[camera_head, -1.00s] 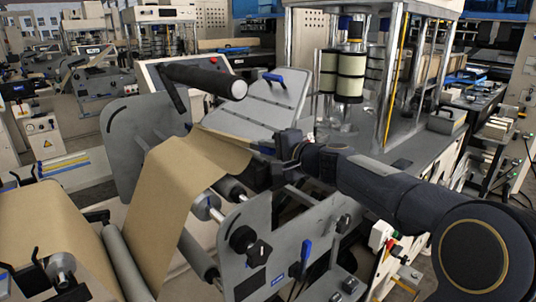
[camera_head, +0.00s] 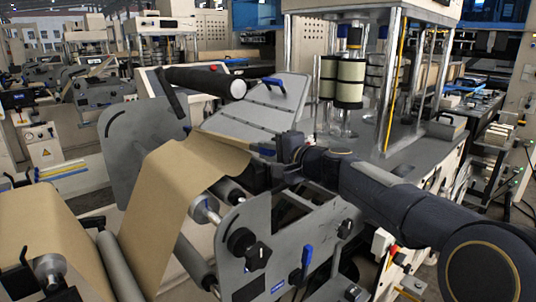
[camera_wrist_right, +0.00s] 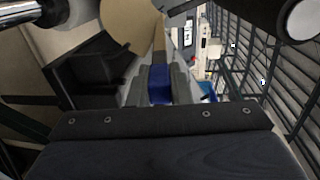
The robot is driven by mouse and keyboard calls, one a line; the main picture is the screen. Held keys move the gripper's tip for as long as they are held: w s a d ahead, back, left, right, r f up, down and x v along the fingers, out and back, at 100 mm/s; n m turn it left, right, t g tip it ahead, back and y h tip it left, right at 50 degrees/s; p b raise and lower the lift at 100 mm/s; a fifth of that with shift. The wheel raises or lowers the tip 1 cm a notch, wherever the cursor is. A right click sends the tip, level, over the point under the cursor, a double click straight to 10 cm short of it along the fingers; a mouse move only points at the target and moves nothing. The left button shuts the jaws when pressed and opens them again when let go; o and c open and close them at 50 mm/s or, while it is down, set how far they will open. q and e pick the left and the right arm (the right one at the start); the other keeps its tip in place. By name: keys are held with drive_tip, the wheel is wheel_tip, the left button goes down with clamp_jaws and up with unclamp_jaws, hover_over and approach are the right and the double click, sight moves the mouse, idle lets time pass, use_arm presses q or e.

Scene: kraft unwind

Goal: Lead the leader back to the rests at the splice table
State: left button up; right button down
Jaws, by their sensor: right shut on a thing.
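The leader is a brown kraft web (camera_head: 165,205) that rises from the lower left and runs over the unwind stand to my right gripper. My right gripper (camera_head: 258,170) is at its upper right end, beside the sloped grey table plate (camera_head: 262,105). In the right wrist view the jaws (camera_wrist_right: 158,90) are shut on a blue piece (camera_wrist_right: 159,84), with a narrow tan strip of the leader (camera_wrist_right: 159,40) just beyond it. The leader's gripped edge is mostly hidden by the gripper in the head view. My left gripper is not in view.
A dark roller (camera_head: 205,80) with a pale end juts over the plate. Grey side plates (camera_head: 140,125) flank the web, and a black knob (camera_head: 242,245) and blue lever (camera_head: 307,257) sit on the near one. A machine frame with posts (camera_head: 393,85) stands behind my right arm.

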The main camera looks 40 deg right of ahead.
drive_tip(key=shift+r, duration=0.15)
wheel_tip(320, 180, up, 8)
drive_tip(key=a+p, duration=0.2)
drive_tip(key=p, duration=0.5)
drive_tip(key=shift+a+r, duration=0.25)
drive_tip(key=shift+a, duration=0.15)
wheel_tip(320, 180, down, 2)
drive_tip(key=t+b, duration=0.1)
drive_tip(key=b, duration=0.6)
drive_tip(key=shift+s+f+b, duration=0.15)
drive_tip(key=shift+b, duration=0.25)
idle(0.7)
